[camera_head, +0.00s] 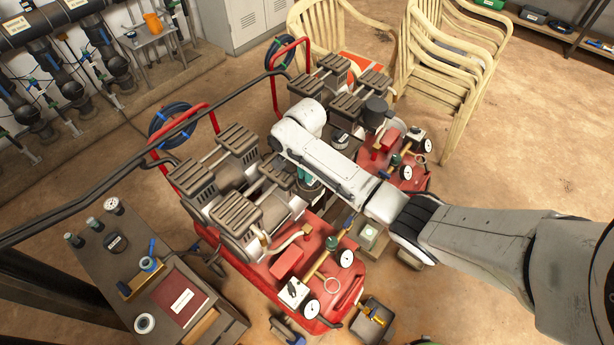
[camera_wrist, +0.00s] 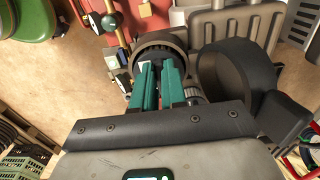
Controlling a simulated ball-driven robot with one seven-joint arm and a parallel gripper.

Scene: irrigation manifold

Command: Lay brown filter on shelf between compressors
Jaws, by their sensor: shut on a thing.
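My gripper (camera_wrist: 160,88) shows its two teal fingers in the wrist view, closed in on a dark brown, ribbed round part that I take to be the brown filter (camera_wrist: 158,47). In the head view the gripper (camera_head: 308,183) is mostly hidden under my arm, low among the compressors. The near red compressor (camera_head: 318,250) stands in the middle and the far red compressor (camera_head: 408,172) behind it to the right. My arm crosses over the gap between them. The shelf there cannot be made out, and the filter is hidden in the head view.
A large black cylinder (camera_wrist: 238,75) is close beside the filter in the wrist view. A dark bench (camera_head: 135,262) with small parts and a red book (camera_head: 180,296) is at lower left. Cream plastic chairs (camera_head: 445,70) stand at the back. Floor at right is clear.

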